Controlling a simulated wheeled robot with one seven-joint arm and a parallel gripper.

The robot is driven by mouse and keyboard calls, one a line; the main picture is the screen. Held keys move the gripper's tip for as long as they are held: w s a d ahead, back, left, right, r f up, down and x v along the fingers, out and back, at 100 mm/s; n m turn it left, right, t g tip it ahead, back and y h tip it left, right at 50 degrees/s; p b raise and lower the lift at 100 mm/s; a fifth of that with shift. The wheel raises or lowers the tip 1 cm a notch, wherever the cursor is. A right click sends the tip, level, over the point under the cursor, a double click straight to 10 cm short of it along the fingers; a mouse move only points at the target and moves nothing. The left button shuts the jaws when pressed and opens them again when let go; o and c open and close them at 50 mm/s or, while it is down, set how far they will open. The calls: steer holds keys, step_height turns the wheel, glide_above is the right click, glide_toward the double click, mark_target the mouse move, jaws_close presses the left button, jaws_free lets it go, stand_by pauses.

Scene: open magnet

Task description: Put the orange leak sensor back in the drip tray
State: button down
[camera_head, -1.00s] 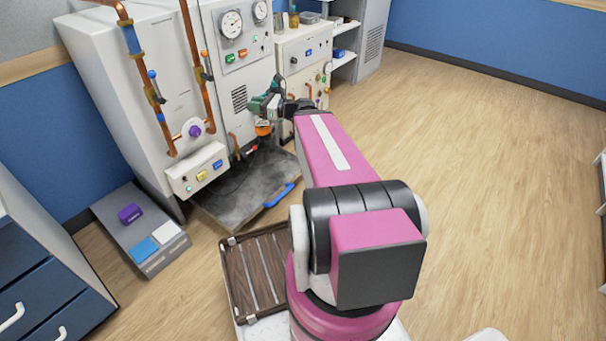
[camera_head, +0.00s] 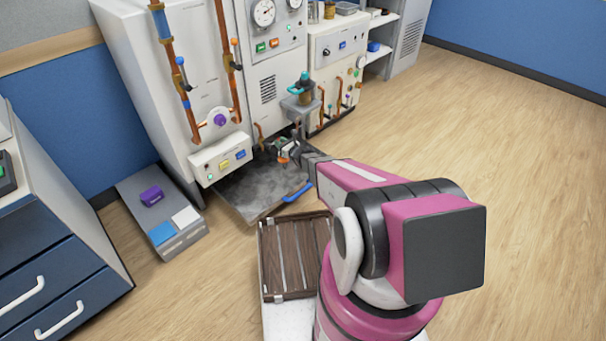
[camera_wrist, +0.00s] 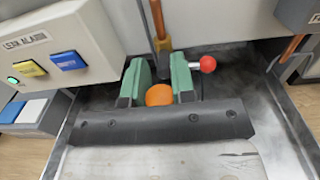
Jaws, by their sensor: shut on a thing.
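The orange leak sensor (camera_wrist: 159,95) shows between the two green fingers of my gripper (camera_wrist: 160,88) in the wrist view, which are shut on it. The grey drip tray (camera_head: 240,190) lies on the floor at the foot of the white cabinet; its floor also shows in the wrist view (camera_wrist: 225,88). In the head view my gripper (camera_head: 285,152) is low over the tray's back right part. I cannot tell whether the sensor touches the tray.
A blue handle (camera_head: 297,191) is at the tray's front right. A copper pipe (camera_wrist: 158,20) and a red knob (camera_wrist: 208,64) stand close behind my fingers. The leak alarm box (camera_wrist: 55,50) is at left. A grey platform (camera_head: 165,215) with coloured blocks stands left of the tray.

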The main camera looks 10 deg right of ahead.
steer(key=f, duration=0.2)
steer(key=shift+w+a+f, duration=0.25)
steer(key=shift+w+f, duration=0.05)
steer(key=shift+f, duration=0.1)
steer(key=w+d+f, duration=0.2)
steer(key=d+f, duration=0.9)
steer(key=shift+w, duration=0.15)
steer(key=shift+f, duration=0.15)
steer(key=c, duration=1)
jaws_free()
steer(key=shift+o, duration=0.2)
